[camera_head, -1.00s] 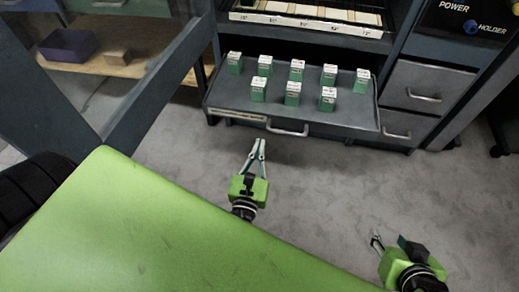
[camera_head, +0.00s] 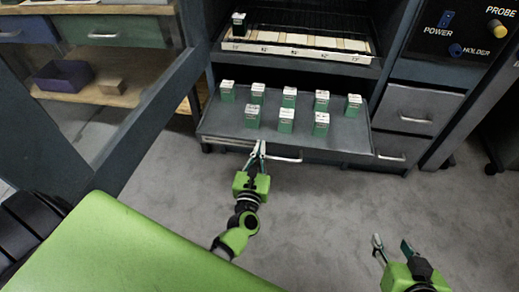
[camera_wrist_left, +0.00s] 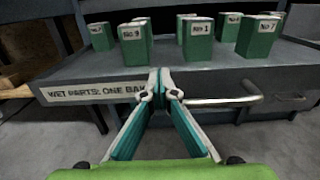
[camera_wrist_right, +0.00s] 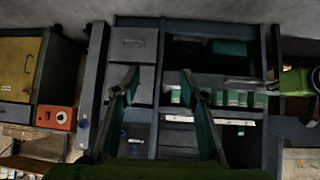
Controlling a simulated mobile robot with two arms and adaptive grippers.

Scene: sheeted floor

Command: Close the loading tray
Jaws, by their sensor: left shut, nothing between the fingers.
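The loading tray (camera_head: 345,137) is a grey shelf pulled out from the dark cabinet, with several green and white boxes standing on it. In the left wrist view its front edge (camera_wrist_left: 210,82) carries a label and a bar handle (camera_wrist_left: 225,102). My left gripper (camera_head: 260,146) is shut and empty, its fingertips at the tray's front edge, just left of the handle. In the left wrist view the fingertips (camera_wrist_left: 159,82) overlap the front edge beside the label; contact cannot be told. My right gripper (camera_head: 391,246) is open and empty, low at the right, away from the tray.
Drawers (camera_head: 418,97) stand to the right of the tray. A glass-panelled frame (camera_head: 130,100) stands at the left. The grey floor (camera_head: 330,200) in front is clear.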

